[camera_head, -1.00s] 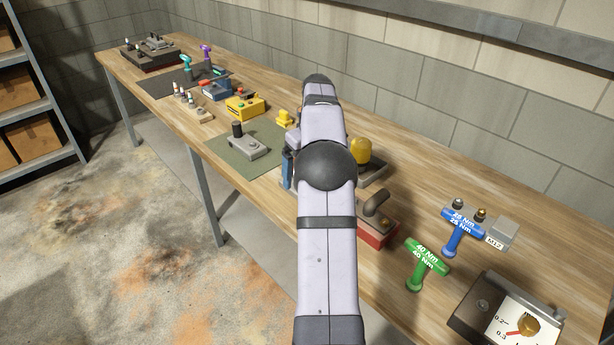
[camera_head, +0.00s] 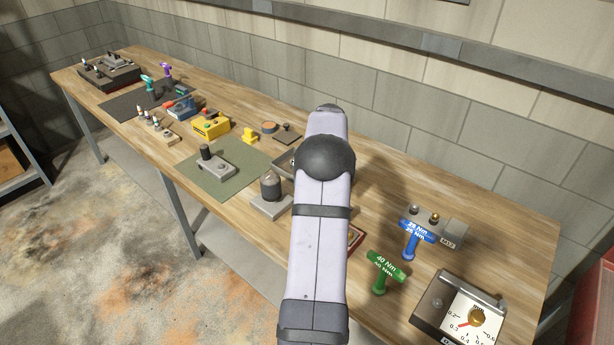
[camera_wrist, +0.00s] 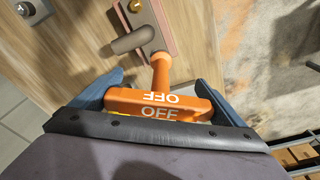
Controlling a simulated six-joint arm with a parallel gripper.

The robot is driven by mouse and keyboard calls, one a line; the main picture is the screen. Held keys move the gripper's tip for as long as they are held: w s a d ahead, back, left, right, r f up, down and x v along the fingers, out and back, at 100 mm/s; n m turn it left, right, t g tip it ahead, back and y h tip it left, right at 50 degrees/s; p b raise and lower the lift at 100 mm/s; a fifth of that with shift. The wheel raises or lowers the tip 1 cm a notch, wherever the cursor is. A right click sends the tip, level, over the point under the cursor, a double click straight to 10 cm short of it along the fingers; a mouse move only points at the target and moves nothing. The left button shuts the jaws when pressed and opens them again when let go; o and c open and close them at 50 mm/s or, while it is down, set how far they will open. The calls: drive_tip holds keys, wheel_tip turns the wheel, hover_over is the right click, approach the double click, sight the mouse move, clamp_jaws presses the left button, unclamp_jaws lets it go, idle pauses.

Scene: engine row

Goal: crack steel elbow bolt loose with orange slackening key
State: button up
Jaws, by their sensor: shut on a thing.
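The orange key (camera_wrist: 160,105), marked OFF, is held crosswise by its handle between the blue fingers of my gripper (camera_wrist: 160,88) in the wrist view. Its shaft points away from me, toward the grey steel elbow (camera_wrist: 133,40) on a reddish base (camera_wrist: 158,18). The shaft end overlaps the base near the elbow's end; I cannot tell if they touch. A round bolt head (camera_wrist: 134,6) shows at the base's far end. In the head view my arm hides the gripper, the key and the elbow; only a sliver of the red base (camera_head: 356,238) shows.
A green 40 Nm key (camera_head: 382,272) and a blue 25 Nm key (camera_head: 413,240) stand right of my arm. A dial gauge box (camera_head: 462,308) sits at the front right. A grey block with a dark cylinder (camera_head: 270,192) stands close left of my arm.

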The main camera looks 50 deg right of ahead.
drive_tip(key=shift+w+d+m, duration=0.3)
drive_tip(key=shift+d+m, duration=0.2)
drive_tip(key=shift+m, duration=0.25)
drive_tip(key=shift+w+d+m, duration=0.3)
drive_tip(key=shift+d+m, duration=0.15)
drive_tip(key=shift+m, duration=0.3)
drive_tip(key=shift+r, duration=0.15)
drive_tip(key=shift+f+b, duration=1.65)
drive_tip(key=shift+f, duration=1.65)
drive_tip(key=shift+f, duration=0.3)
drive_tip(key=shift+s, duration=0.1)
drive_tip(key=n, duration=0.2)
drive_tip(key=shift+a+n, duration=0.15)
drive_tip(key=shift+n, duration=0.15)
